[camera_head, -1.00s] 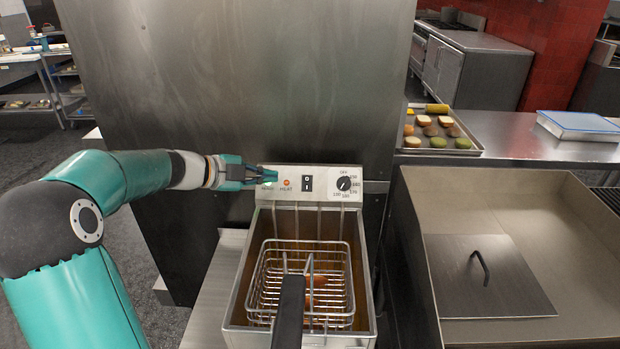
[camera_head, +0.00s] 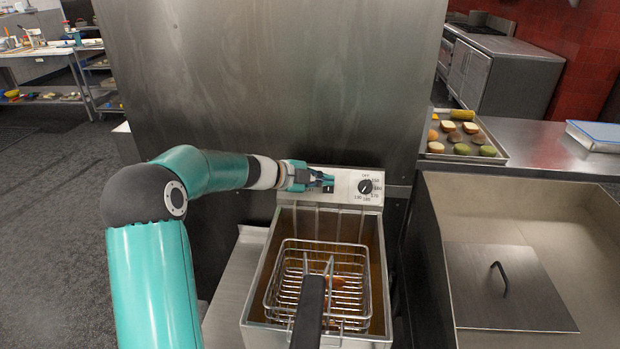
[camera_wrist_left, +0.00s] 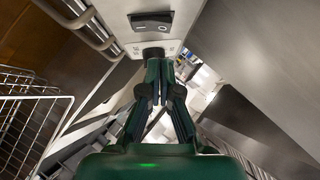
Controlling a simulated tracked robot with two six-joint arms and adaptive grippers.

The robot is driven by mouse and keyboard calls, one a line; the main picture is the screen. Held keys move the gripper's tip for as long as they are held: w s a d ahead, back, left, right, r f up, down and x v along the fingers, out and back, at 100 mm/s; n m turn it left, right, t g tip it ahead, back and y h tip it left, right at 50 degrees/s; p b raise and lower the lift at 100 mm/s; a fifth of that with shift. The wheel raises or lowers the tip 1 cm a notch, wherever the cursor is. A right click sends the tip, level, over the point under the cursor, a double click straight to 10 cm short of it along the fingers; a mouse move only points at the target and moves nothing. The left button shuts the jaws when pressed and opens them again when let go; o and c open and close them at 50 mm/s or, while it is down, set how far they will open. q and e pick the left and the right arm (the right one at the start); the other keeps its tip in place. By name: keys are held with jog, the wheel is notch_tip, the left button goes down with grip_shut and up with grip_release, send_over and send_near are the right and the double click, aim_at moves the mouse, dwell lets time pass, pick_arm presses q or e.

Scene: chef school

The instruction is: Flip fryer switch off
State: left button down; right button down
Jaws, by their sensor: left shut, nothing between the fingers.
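The fryer (camera_head: 262,262) stands at the centre of the head view, its control panel (camera_head: 343,197) at the back. The black rocker switch (camera_head: 328,190) is partly covered by my left gripper (camera_head: 328,181). In the left wrist view the switch (camera_wrist_left: 150,21) shows line and circle marks; I cannot tell which side is pressed. My left gripper (camera_wrist_left: 154,64) is shut and empty, its tips just short of the switch in that view; contact is unclear. The dial (camera_head: 365,187) is right of the switch. The panel lamps are hidden behind the gripper. My right gripper is not in view.
A wire basket (camera_head: 283,296) with a black handle sits in the fryer. A steel wall (camera_head: 270,80) rises behind. A basin with a lid (camera_head: 505,285) is at right, and a food tray (camera_head: 437,148) lies on the counter behind it. The floor at left is clear.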

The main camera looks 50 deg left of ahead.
pick_arm(q)
jog(key=shift+w+a+f, duration=0.85)
jog(key=shift+a+f, duration=0.1)
jog(key=shift+r+p, duration=0.1)
jog(key=shift+p, duration=0.5)
jog(key=shift+r+p, duration=0.65)
jog(key=shift+p, duration=0.15)
